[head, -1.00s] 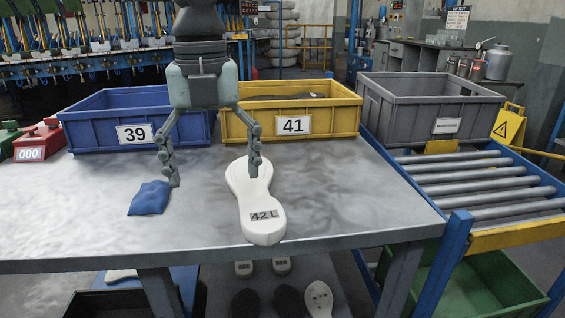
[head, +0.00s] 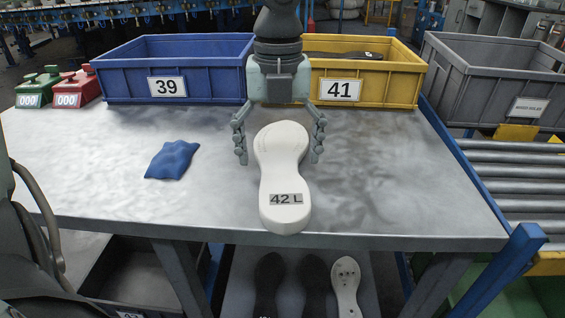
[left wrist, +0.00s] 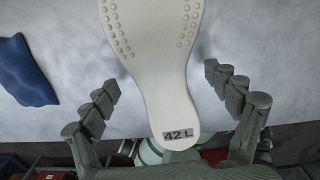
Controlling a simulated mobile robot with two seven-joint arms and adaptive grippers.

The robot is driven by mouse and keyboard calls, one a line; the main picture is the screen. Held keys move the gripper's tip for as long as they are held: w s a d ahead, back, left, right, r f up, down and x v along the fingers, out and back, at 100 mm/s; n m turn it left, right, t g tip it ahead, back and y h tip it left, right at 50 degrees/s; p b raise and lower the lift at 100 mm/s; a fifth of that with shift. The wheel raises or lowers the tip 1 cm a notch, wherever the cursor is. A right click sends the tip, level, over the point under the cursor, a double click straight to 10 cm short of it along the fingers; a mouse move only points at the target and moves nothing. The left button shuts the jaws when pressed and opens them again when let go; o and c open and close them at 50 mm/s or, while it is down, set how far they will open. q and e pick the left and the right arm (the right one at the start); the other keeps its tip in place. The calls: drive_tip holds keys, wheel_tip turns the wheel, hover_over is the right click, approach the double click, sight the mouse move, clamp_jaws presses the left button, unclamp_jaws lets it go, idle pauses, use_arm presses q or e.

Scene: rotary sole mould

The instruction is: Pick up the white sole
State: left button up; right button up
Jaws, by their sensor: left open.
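The white sole (head: 284,172) lies on the metal table with its "42 L" label toward the front edge. It also fills the middle of the left wrist view (left wrist: 155,70). My left gripper (head: 280,158) is open, with one finger on each side of the sole's wider far part. In the left wrist view its fingers (left wrist: 165,85) stand apart on both sides of the sole, with gaps between. My right gripper is not clearly seen; a dark arm part shows at the left edge of the head view.
A blue cloth (head: 172,160) lies left of the sole. A blue bin marked 39 (head: 210,92), a yellow bin marked 41 (head: 385,92) and a grey bin (head: 490,95) stand behind. Red (head: 72,90) and green (head: 38,91) counters sit at the far left. More soles (head: 346,285) lie below the table.

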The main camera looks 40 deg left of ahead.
use_arm(q)
drive_tip(key=shift+f, duration=0.2)
drive_tip(key=shift+c, duration=0.9)
drive_tip(key=c, duration=1.2)
drive_tip(key=shift+c, duration=0.2)
drive_tip(key=shift+r, duration=0.2)
